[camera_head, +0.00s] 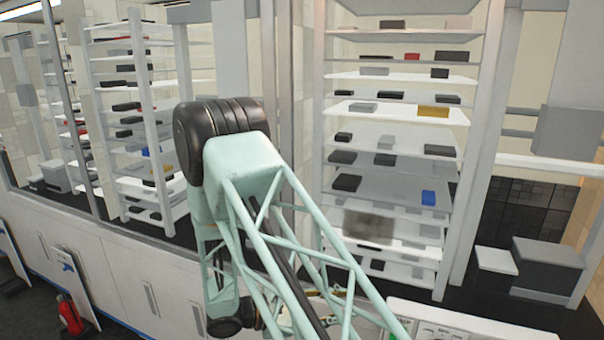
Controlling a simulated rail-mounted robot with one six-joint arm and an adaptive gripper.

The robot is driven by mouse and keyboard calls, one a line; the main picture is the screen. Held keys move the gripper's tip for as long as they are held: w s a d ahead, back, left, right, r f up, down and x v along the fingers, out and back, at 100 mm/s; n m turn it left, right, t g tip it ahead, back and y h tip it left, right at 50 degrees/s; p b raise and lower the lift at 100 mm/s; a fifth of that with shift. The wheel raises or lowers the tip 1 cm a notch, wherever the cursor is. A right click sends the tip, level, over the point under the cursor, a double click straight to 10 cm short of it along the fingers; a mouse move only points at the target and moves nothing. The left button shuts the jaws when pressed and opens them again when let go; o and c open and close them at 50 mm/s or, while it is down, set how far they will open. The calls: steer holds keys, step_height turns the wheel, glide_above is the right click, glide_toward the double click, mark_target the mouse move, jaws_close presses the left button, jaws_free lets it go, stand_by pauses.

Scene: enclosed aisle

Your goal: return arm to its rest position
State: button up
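My pale green lattice arm (290,250) rises from the bottom right to a black, ribbed elbow joint (222,125) near the middle of the head view. From there a second link drops to a dark wrist joint (232,318) at the bottom. Small parts show behind the lattice to the right of the wrist. They may belong to my gripper, but I cannot make out its fingers, whether it is open or shut, or whether it holds anything.
Behind the arm stand a left shelf rack (138,110) and a right shelf rack (330,90) with several small boxes. A grey box (547,252) stands at the right. A red extinguisher (69,314) is at the lower left. A white cabinet front (130,275) runs below the racks.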

steer(key=s+d+r+m+g+y, duration=0.4)
steer(key=s+d+r, duration=0.3)
steer(key=s+r, duration=0.35)
steer(key=s+d+r+m+g+y, duration=0.25)
steer(key=s+d+r+m, duration=0.35)
steer(key=s+r, duration=0.5)
steer(key=s+a+r+m+t+y, duration=0.2)
steer(key=s+r, duration=0.4)
steer(key=s, duration=0.3)
steer(key=s+a+r+m+t+y, duration=0.2)
steer(key=s+r+m+y, duration=0.3)
steer(key=s, duration=0.5)
steer(key=shift+r+t+y, duration=0.35)
steer(key=shift+t+y, duration=0.3)
steer(key=shift+t, duration=0.2)
steer(key=shift+a, duration=0.1)
stand_by(2.5)
steer(key=shift+a, duration=0.2)
stand_by(0.3)
